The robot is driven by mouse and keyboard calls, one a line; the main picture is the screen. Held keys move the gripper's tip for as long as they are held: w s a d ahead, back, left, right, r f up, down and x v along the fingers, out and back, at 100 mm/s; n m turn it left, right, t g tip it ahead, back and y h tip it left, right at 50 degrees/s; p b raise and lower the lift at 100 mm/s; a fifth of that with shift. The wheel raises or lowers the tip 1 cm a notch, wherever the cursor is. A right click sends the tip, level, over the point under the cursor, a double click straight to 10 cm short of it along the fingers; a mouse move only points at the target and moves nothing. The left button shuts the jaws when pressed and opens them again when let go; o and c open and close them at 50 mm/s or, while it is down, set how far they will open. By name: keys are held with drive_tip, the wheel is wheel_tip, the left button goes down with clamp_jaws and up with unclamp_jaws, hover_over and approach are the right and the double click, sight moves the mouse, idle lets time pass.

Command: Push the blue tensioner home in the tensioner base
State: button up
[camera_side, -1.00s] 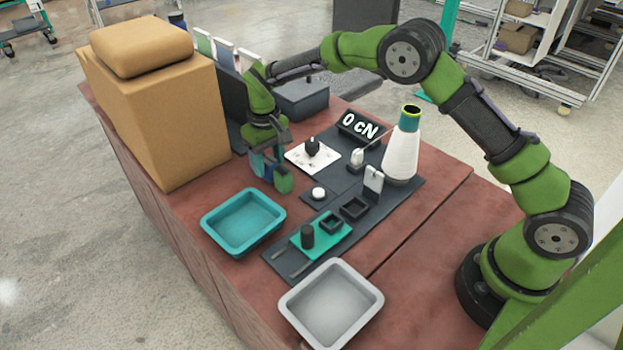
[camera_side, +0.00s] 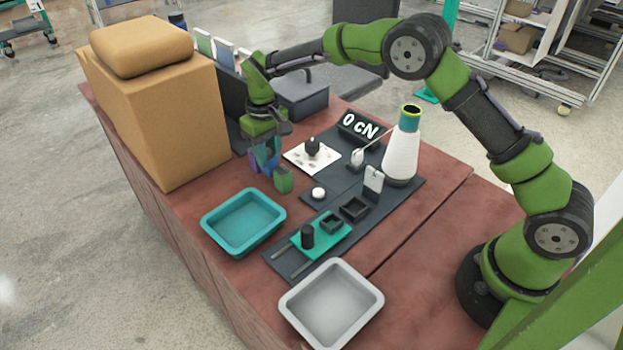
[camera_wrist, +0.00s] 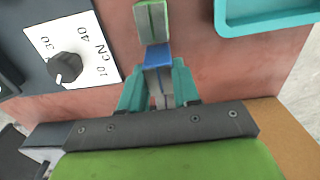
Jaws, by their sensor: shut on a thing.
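My gripper (camera_side: 264,160) is shut on the blue tensioner (camera_side: 272,162), above the table behind the teal tray. In the wrist view, the teal fingertips (camera_wrist: 159,88) close around its grey part, and its blue face (camera_wrist: 158,55) shows just beyond them. A green and grey block (camera_side: 284,180) stands close by; it also shows in the wrist view (camera_wrist: 152,22), just beyond the blue tensioner. Two dark square sockets stand on the mat, one on a green plate (camera_side: 332,222) and one beside it (camera_side: 354,208). I cannot tell which part is the tensioner base.
The teal tray (camera_side: 207,222) and grey tray (camera_side: 290,305) are in front. A large cardboard box (camera_side: 160,120) stands close on the left.

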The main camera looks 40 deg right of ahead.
drive_tip(key=shift+r, duration=0.5)
drive_tip(key=shift+r, duration=2.25)
drive_tip(key=s+d+r+n, duration=0.25)
drive_tip(key=s+n, duration=0.25)
drive_tip(key=s, duration=0.3)
drive_tip(key=s+d+r+n, duration=0.2)
drive_tip(key=s+r+n, duration=0.1)
drive_tip(key=s+n, duration=0.3)
drive_tip(key=shift+s+d+f+n, duration=0.25)
drive_tip(key=shift+s+f+n, duration=0.95)
drive_tip(key=shift+f, duration=0.2)
drive_tip(key=shift+s+d+f+n, duration=0.25)
drive_tip(key=shift+s+f+n, duration=0.8)
drive_tip(key=shift+s+f, duration=0.3)
drive_tip(key=shift+s+d+f+n, duration=0.25)
drive_tip(key=shift+s+f+n, duration=0.95)
drive_tip(key=shift+f, duration=0.25)
drive_tip(key=shift+f, duration=0.1)
drive_tip(key=shift+f, duration=0.2)
